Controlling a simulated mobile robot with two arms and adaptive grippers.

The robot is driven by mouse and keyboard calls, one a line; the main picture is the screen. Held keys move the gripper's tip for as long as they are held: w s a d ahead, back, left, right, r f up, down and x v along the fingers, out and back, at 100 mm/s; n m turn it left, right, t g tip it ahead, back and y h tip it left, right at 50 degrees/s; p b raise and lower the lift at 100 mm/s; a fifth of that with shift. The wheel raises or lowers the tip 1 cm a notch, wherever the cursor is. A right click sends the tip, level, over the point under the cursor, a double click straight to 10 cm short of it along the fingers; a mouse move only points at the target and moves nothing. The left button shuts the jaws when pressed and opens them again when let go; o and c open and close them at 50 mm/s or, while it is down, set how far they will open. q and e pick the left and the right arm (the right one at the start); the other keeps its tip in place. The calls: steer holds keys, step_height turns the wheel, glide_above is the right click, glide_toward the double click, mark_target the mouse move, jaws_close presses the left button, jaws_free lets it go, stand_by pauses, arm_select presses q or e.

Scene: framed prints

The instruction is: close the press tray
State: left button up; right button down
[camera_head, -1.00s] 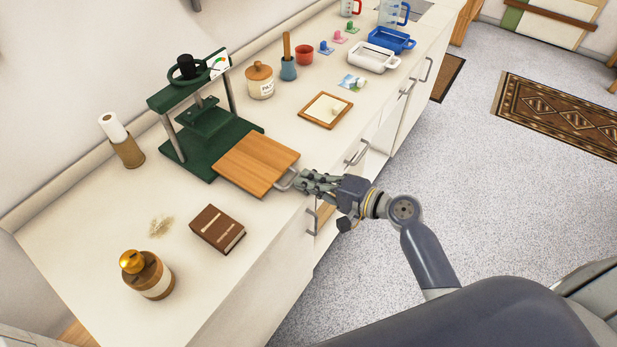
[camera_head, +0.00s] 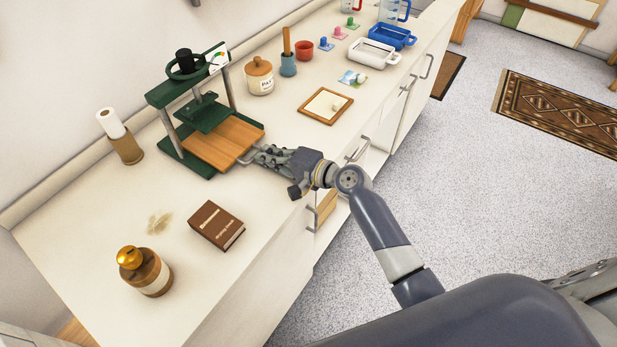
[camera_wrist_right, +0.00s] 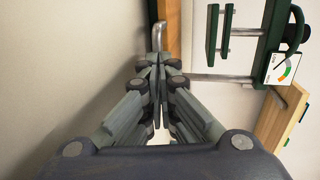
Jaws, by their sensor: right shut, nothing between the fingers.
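The wooden press tray (camera_head: 226,143) lies mostly inside the green press (camera_head: 185,118), with its front part and metal handle (camera_head: 249,157) toward the counter's front edge. My right gripper (camera_head: 258,155) is at the handle, shut with nothing between its fingers. In the right wrist view the closed fingertips (camera_wrist_right: 159,66) are against or very near the handle (camera_wrist_right: 159,38); I cannot tell if they touch. The wooden tray edge (camera_wrist_right: 172,25) shows beyond it. My left gripper is not in view.
A paper roll (camera_head: 119,137) is left of the press. A lidded jar (camera_head: 259,77) and a framed board (camera_head: 325,106) are on the right. The counter in front is clear.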

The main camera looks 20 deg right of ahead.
mark_target(246, 144)
steer(key=x, duration=0.2)
steer(key=r+x, duration=0.1)
steer(key=x, duration=0.1)
steer(key=shift+w+a+f+b, duration=0.1)
steer(key=shift+w+a+b, duration=0.15)
steer(key=shift+w+b, duration=0.15)
steer(key=shift+s, duration=0.1)
steer(key=shift+r, duration=0.25)
